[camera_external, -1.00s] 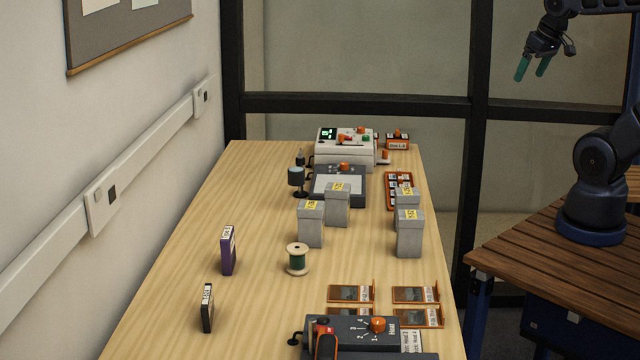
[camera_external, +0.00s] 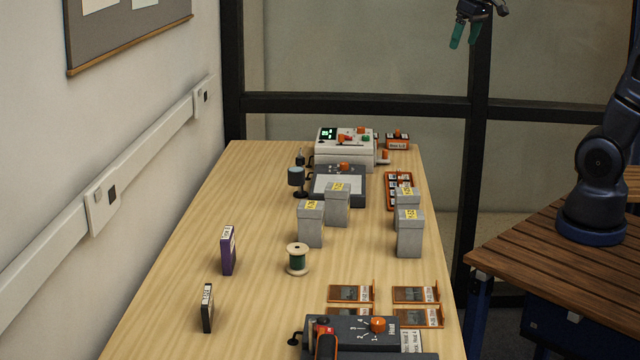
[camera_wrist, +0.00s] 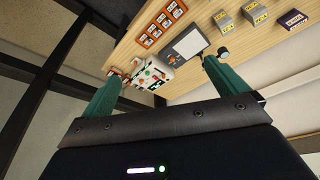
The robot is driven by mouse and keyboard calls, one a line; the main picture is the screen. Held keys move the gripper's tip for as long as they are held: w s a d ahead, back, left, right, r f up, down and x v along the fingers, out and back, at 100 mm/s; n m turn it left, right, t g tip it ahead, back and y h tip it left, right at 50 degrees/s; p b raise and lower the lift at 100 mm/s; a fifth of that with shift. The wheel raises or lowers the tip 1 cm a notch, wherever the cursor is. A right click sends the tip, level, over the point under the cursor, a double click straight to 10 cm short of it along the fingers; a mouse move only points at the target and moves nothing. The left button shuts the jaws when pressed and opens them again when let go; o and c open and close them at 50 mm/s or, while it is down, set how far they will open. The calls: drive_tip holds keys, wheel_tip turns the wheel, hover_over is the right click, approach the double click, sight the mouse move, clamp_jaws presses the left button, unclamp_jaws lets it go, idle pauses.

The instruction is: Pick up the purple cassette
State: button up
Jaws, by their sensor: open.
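The purple cassette (camera_external: 228,252) stands upright on the left part of the wooden table in the external view, with a white label on its edge. In the wrist view a dark purple box with a pale label (camera_wrist: 293,21), likely the same cassette, shows at the upper right. My gripper (camera_external: 464,36) is high at the top right of the external view, far from the cassette and above the table's far end. Its two green fingers are apart and empty. They also show in the wrist view (camera_wrist: 160,88).
A black cassette (camera_external: 207,308) stands nearer the front. A thread spool (camera_external: 297,260) sits right of the purple cassette. Several grey boxes (camera_external: 311,226) stand mid-table. A white device (camera_external: 345,150) is at the far end, and a dark control box (camera_external: 350,330) at the front.

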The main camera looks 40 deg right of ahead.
drive_tip(key=w+a+f+n+g, duration=0.1)
drive_tip(key=w+a+n, duration=0.1)
drive_tip(key=w+a, duration=1.35)
drive_tip(key=w+a+f+n+g, duration=0.1)
drive_tip(key=w+a+f, duration=0.15)
drive_tip(key=a, duration=0.65)
drive_tip(key=w+a+f+n, duration=0.15)
drive_tip(key=a+f, duration=0.25)
drive_tip(key=a, duration=0.6)
drive_tip(key=n+g, duration=0.2)
drive_tip(key=n, duration=0.1)
hover_over(226, 233)
drive_tip(key=shift+h, duration=0.4)
drive_tip(key=f, duration=2.4)
drive_tip(key=shift+w+a, duration=0.2)
drive_tip(key=shift+w, duration=0.15)
drive_tip(key=shift+a+f, duration=0.1)
drive_tip(key=shift+f, duration=0.2)
wheel_tip(226, 233, down, 5)
drive_tip(key=shift+s+f, duration=0.1)
drive_tip(key=shift+f, duration=0.1)
drive_tip(key=shift+s+d+f, duration=0.15)
drive_tip(key=shift+f, duration=1.15)
drive_tip(key=shift+s+d+f, duration=0.1)
drive_tip(key=shift+d+f, duration=0.05)
drive_tip(key=shift+f, duration=1.1)
